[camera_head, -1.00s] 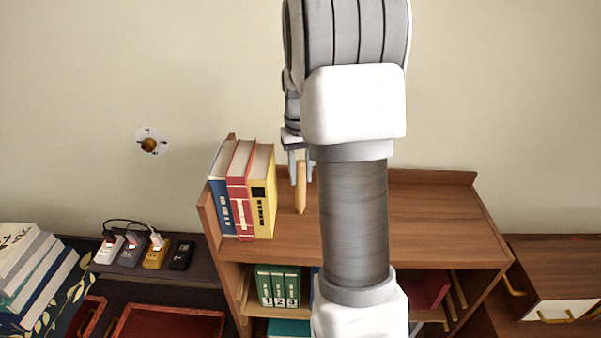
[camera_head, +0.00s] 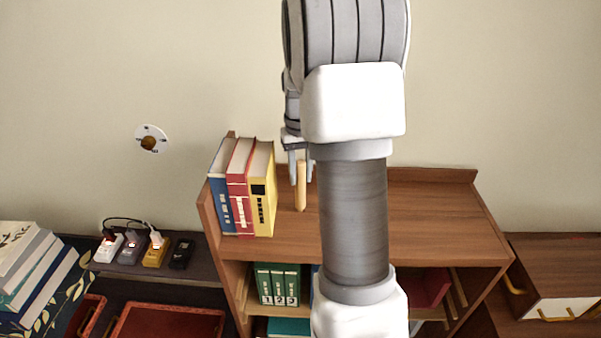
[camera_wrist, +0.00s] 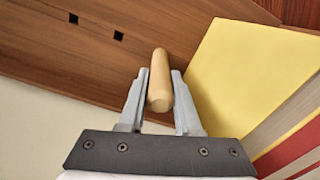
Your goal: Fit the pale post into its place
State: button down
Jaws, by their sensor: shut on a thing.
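The pale wooden post (camera_head: 300,187) is upright between the fingers of my gripper (camera_head: 300,170), just right of the books on the shelf top. In the wrist view the post (camera_wrist: 159,82) is pinched between both grey fingers of my gripper (camera_wrist: 158,85). Whether its lower end touches the shelf top (camera_head: 440,220) I cannot tell. Two small dark square holes, one at the left (camera_wrist: 73,18) and one nearer the post (camera_wrist: 119,36), show in the wood in the wrist view. The post is apart from both. My arm hides part of the shelf top in the head view.
Blue, red and yellow books (camera_head: 262,190) stand close left of the post; the yellow book (camera_wrist: 235,75) is close to a finger in the wrist view. A round dial (camera_head: 150,139) is on the wall. The shelf top right of my arm is clear.

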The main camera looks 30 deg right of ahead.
jog(key=shift+f+b, duration=0.35)
jog(key=shift+f, duration=0.25)
dwell(0.8)
jog(key=c, duration=0.5)
grip_release()
notch_tip(320, 180, up, 17)
jog(key=shift+r, duration=0.2)
